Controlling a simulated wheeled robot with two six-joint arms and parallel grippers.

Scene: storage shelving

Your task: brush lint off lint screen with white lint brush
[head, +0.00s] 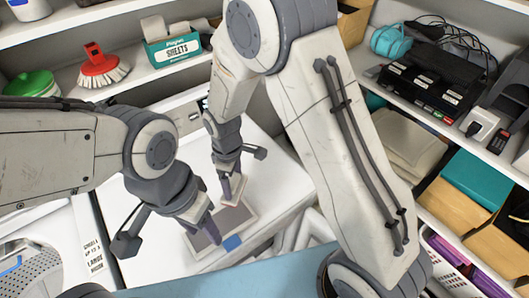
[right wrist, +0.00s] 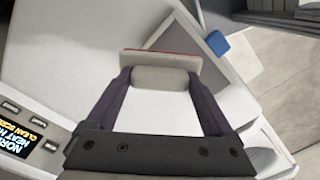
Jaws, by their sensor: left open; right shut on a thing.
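The lint screen (head: 236,219), a grey mesh panel in a pale frame with a blue tab (head: 232,242), lies flat on the white machine top. In the right wrist view, part of the screen (right wrist: 181,42) shows beyond the brush. My right gripper (right wrist: 160,85) is shut on the white lint brush (right wrist: 160,62), a pale block with a reddish edge. In the head view, my right gripper (head: 232,186) holds it low at the screen's far end; contact is unclear. My left gripper (head: 205,230) is open at the screen's left side, partly covering it.
A red scrub brush (head: 101,68), a teal sheets box (head: 172,50) and a green-lidded container (head: 32,84) stand on the back shelf. Shelves with electronics (head: 440,85) and bins (head: 462,205) line the right. The machine top (head: 270,170) has bare room around the screen.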

